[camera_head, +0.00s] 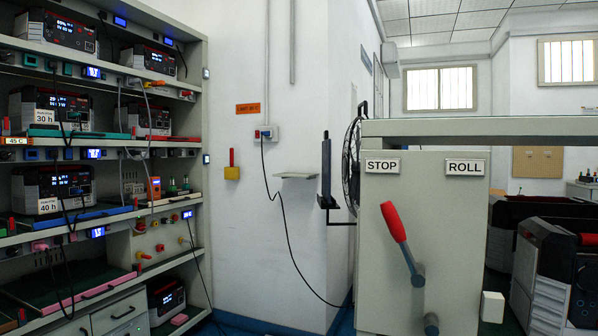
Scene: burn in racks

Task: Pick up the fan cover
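A round black fan-like thing with a wire guard (351,168) shows edge-on at the left side of the large grey-white cabinet (400,265). The guard may be the fan cover; I cannot tell whether it is separate from the fan. The cabinet hides its right part. My gripper is not in view.
A rack (205,180) with several power units fills the left. A dark upright piece on a bracket (326,170) stands left of the fan. The cabinet's red-handled lever (394,222) sticks out in front. A black-and-grey unit (538,275) stands at right. A cable hangs along the wall.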

